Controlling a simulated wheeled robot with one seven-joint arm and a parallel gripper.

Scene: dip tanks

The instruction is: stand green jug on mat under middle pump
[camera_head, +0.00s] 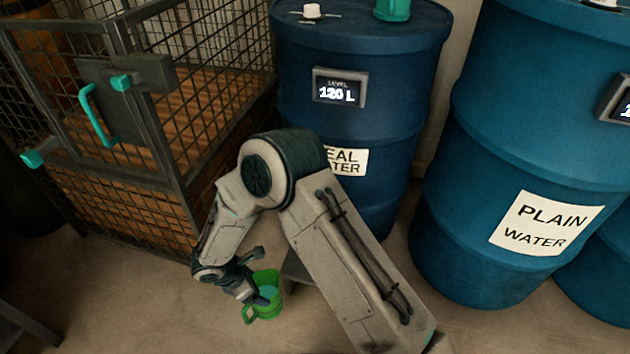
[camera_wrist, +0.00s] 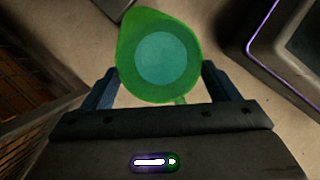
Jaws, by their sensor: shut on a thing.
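The green jug (camera_head: 269,312) is near the floor at the lower middle of the head view, with its handle toward the lower left. My gripper (camera_head: 260,296) is shut on it. In the wrist view I look down into the open jug (camera_wrist: 160,55). Its inside shows a paler teal disc; I cannot tell whether that is liquid or the bottom. My two fingers (camera_wrist: 160,85) stand on either side of the jug. Whether it touches anything below is unclear. No mat is clearly visible. A teal fitting (camera_head: 393,9) is on top of the left blue drum, cut off by the frame.
A left blue drum (camera_head: 350,45) reads 120 L, its lower label partly hidden by my arm. A "plain water" drum (camera_head: 480,160) stands right of it, another beyond. A wire cage (camera_head: 100,200) with a teal-handled door is at left. A grey low surface (camera_head: 294,268) shows behind my arm.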

